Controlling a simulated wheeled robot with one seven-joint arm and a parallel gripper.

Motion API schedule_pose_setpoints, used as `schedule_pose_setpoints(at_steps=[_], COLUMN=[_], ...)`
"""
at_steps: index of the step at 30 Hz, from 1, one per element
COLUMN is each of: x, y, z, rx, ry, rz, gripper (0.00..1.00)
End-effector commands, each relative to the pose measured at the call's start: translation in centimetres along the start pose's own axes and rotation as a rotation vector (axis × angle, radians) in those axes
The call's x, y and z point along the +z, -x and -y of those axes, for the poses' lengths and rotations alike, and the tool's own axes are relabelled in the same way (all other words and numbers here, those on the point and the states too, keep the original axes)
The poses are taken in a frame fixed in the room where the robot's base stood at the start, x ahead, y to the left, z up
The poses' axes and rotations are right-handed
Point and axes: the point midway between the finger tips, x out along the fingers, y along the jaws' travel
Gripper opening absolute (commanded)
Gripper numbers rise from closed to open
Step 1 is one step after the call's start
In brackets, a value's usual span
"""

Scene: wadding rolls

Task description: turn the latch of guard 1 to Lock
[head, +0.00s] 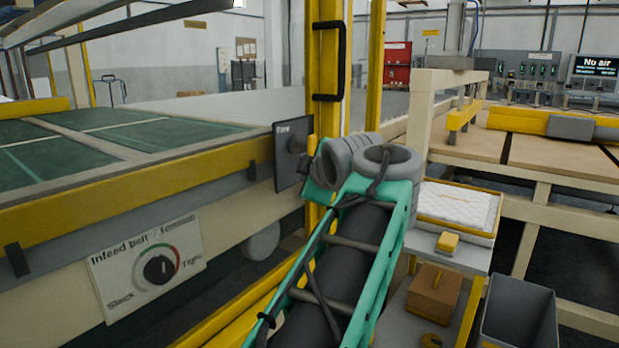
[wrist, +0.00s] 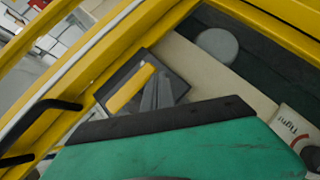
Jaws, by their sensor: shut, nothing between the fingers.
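The latch is a yellow handle (wrist: 130,89) on a dark square plate (wrist: 177,84) fixed beside the yellow guard frame. In the head view my wrist hides most of the fingers. The yellow guard (head: 328,110) stands upright with a black grab handle (head: 329,60).
A green-topped infeed belt (head: 110,140) with a yellow rail runs at left. Its dial panel (head: 147,265) is below. At right are a tray with white wadding (head: 457,205), a brown box (head: 433,293), a grey bin (head: 519,315) and a screen (head: 594,66) reading "No air".

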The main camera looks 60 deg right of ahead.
Motion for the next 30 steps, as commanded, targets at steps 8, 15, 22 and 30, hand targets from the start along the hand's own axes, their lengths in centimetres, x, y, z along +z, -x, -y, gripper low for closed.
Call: schedule_pose_setpoints(at_steps=[8,15,22,30], x=[-0.9,-2.1,-1.7,-1.6], y=[0.8,5.6,9.8,11.4], z=[1.4,3.3,5.4,6.5], rx=[0.0,0.003,0.001,-0.001], ry=[0.003,0.0,0.0,0.002], rz=[-0.002,0.003,0.001,-0.004], gripper=[0.0,0.0,0.0,0.0])
